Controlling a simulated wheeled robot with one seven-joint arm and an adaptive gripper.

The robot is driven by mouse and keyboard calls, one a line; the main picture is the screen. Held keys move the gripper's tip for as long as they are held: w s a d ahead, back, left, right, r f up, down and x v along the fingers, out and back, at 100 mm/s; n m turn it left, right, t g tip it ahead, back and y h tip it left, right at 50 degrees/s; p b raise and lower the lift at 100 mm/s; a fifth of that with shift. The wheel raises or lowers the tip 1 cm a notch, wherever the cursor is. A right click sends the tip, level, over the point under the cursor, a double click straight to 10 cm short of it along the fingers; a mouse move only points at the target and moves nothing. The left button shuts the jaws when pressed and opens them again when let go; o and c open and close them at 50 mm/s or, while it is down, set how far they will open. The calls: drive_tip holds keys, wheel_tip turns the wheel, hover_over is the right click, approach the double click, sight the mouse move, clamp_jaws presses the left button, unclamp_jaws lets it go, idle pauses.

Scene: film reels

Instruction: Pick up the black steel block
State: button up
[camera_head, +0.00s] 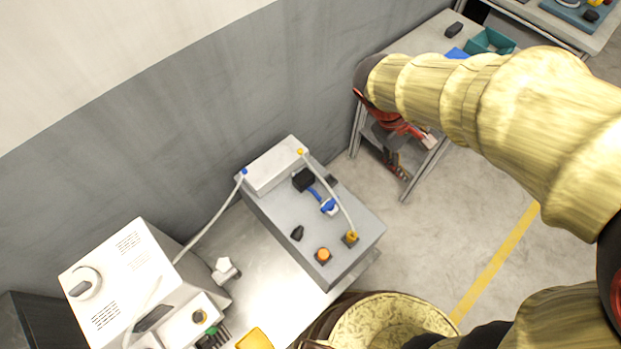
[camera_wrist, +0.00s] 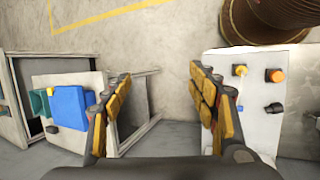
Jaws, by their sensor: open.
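A small black block (camera_head: 455,30) lies on the pale tabletop (camera_head: 424,38) at the upper right of the head view, near the wall. In the wrist view, a small dark shape (camera_wrist: 52,129) beside a blue object may be the same block. My gripper (camera_wrist: 163,92) is open and empty, with bare floor between its fingers. The tabletop is to the left of the fingers in the wrist view. In the head view my gripper hangs in front of the table and its fingers are partly hard to make out.
A teal bin (camera_head: 490,42) and a blue object (camera_head: 456,53) sit close to the block. A grey control box (camera_head: 350,215) with knobs stands on a metal bench. The floor between is clear.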

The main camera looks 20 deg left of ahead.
drive_tip(key=w+a+f+n+t+h, duration=0.25)
drive_tip(key=a+f+n, duration=0.35)
drive_tip(key=a+f, duration=0.3)
drive_tip(key=n+t+y+p, duration=0.2)
drive_tip(key=n+t, duration=0.5)
drive_tip(key=n, duration=0.6)
approach(303, 178)
drive_tip(key=x, duration=0.3)
drive_tip(key=shift+a+f+h, duration=0.1)
drive_tip(key=shift+f+h, duration=0.15)
drive_tip(key=shift+f, duration=0.05)
drive_tip(key=shift+w+f+t+b, duration=0.2)
drive_tip(key=shift+t+b, duration=0.05)
drive_tip(key=shift+b, duration=0.05)
drive_tip(key=x, duration=0.2)
drive_tip(key=b+x, duration=0.1)
drive_tip(key=x, duration=0.2)
drive_tip(key=b+x, duration=0.1)
drive_tip(key=x, duration=0.1)
drive_tip(key=shift+f, duration=0.4)
drive_tip(key=shift+c, duration=1.3)
clamp_jaws()
drive_tip(key=shift+r, duration=0.1)
